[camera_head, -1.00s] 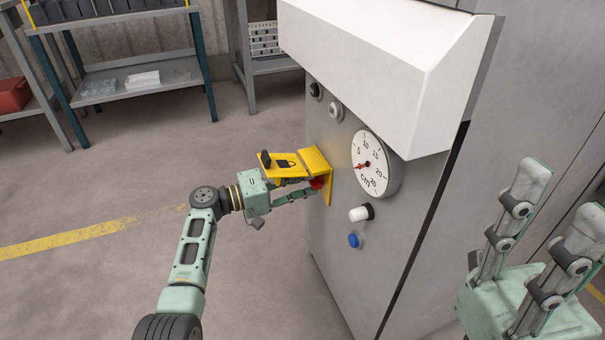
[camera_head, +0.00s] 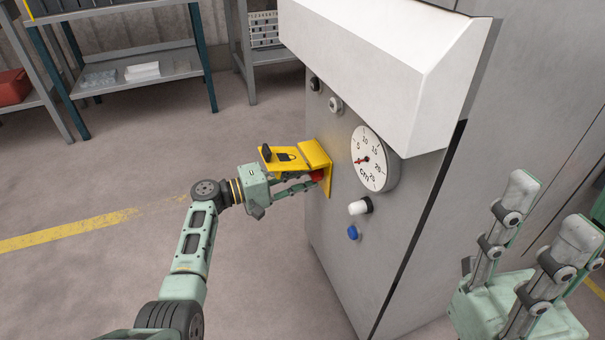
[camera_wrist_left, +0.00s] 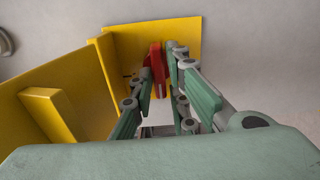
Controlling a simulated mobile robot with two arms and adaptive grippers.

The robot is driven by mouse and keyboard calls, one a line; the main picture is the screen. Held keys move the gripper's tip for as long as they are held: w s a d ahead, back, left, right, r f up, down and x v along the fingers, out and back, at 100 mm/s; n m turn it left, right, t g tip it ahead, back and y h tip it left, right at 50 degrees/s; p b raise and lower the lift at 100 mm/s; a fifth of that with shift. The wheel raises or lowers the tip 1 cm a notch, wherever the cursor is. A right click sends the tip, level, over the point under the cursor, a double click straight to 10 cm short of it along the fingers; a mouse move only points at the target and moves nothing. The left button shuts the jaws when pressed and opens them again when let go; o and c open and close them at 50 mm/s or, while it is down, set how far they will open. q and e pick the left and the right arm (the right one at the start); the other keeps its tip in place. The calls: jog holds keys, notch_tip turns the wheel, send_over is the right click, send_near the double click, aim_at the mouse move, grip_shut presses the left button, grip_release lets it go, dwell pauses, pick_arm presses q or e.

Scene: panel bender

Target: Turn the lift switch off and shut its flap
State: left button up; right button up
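The yellow flap (camera_head: 285,158), with a black tab and a padlock mark, stands out from its yellow back plate (camera_head: 328,182) on the grey machine panel. It is open, and also shows at the left of the left wrist view (camera_wrist_left: 65,105). The red lift switch (camera_wrist_left: 157,68) sits on the plate, partly hidden under the flap in the head view (camera_head: 317,175). My left gripper (camera_wrist_left: 160,66) is below the flap, its fingertips closed on either side of the red switch. My right gripper (camera_head: 551,207) is open and empty at the right, away from the switch.
Right of the flap are a round gauge (camera_head: 370,160), a white-topped knob (camera_head: 360,206) and a blue button (camera_head: 353,232). A white hood (camera_head: 385,65) juts out above. Shelves (camera_head: 140,75) stand behind; the floor at left is clear.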

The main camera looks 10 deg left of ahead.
pick_arm(q)
jog(key=shift+o, duration=1.2)
jog(key=v, duration=1.2)
